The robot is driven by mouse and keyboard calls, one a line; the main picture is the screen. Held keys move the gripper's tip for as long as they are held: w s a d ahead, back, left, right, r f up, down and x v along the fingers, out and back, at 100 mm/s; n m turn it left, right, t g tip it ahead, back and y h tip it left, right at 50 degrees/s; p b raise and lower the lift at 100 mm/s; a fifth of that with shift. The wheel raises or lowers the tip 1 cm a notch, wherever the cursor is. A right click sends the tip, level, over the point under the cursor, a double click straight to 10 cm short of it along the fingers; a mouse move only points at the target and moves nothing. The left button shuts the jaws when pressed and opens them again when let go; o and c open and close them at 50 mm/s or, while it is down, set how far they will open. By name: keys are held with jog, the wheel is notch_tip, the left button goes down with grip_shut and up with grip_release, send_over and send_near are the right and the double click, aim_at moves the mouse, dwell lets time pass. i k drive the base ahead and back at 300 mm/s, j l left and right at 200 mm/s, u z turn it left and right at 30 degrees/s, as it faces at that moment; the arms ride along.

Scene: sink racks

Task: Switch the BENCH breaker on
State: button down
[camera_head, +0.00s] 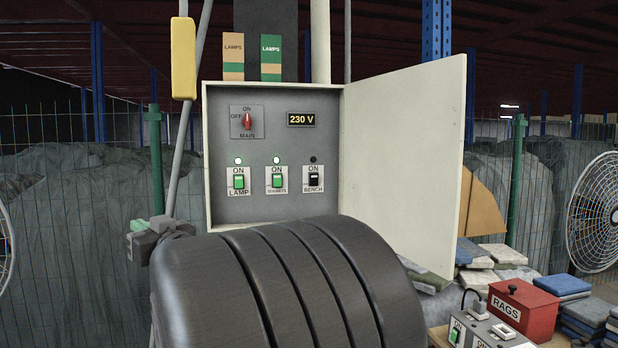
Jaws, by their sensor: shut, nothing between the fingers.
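The BENCH breaker (314,180) is the rightmost of three in the bottom row of the open grey panel box (275,213). Its switch is black and the indicator (313,159) above it is dark. The LAMP breaker (238,182) and the middle breaker (277,181), its label too small to read surely, show green under lit green indicators. The red MAIN handle (247,121) stands upright, toward ON. My gripper (138,238) is small and partly hidden behind my dark arm, left of and below the box, apart from the breakers. It is shut and empty.
The panel door (402,165) stands open to the right. A yellow block (183,58) hangs at upper left near a slanted pole. A red RAGS box (515,310) and a grey switch unit (485,328) sit at lower right. Fans stand at both edges.

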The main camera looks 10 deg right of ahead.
aim_at(314, 176)
jog(key=i+l, duration=0.1)
jog(key=i, duration=1.05)
jog(key=z, duration=1.4)
